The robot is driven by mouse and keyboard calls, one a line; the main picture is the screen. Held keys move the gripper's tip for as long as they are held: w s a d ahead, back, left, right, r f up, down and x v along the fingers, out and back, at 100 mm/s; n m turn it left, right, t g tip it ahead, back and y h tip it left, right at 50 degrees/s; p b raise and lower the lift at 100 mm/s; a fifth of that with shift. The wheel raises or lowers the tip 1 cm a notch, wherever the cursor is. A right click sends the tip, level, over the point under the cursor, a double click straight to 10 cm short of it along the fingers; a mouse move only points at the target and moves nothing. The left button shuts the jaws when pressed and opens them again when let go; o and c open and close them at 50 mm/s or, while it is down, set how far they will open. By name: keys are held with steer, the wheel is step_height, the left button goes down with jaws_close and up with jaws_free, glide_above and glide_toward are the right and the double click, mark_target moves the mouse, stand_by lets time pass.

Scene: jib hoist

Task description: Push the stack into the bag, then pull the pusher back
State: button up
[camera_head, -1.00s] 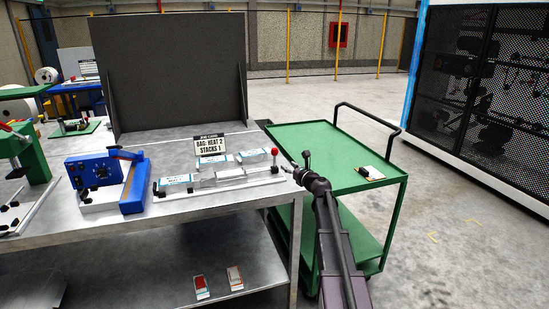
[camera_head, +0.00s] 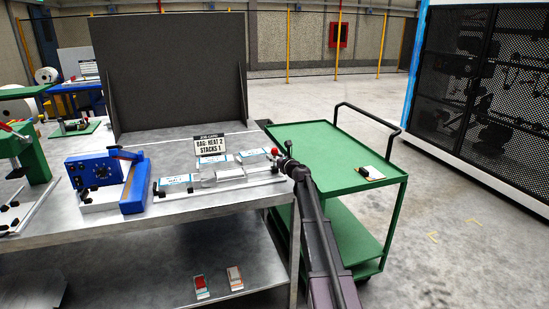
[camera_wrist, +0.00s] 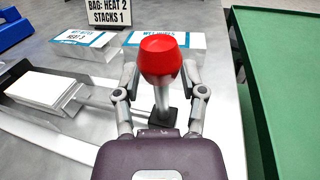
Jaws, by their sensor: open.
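The pusher's red knob (camera_wrist: 162,60) stands upright on a metal stem with a dark foot, at the right end of the rail fixture. My gripper (camera_wrist: 160,75) is open in the wrist view, one finger on each side of the knob, with no clear contact. In the head view the knob (camera_head: 275,151) shows just left of my gripper (camera_head: 286,157). A pale stack (camera_wrist: 48,88) lies in the channel left of the pusher; it also shows in the head view (camera_head: 224,173). What looks like the bag (camera_head: 175,181), white with a blue label, is at the fixture's left end.
Two white-and-blue packs (camera_wrist: 84,38) (camera_wrist: 180,42) lie behind the channel. A sign (camera_head: 209,145) reads "BAG: HEAT 2, STACKS 1". A blue sealer (camera_head: 133,188) stands left. A green cart (camera_head: 335,150) stands close right of the bench.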

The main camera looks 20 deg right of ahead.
jaws_close()
stand_by(0.5)
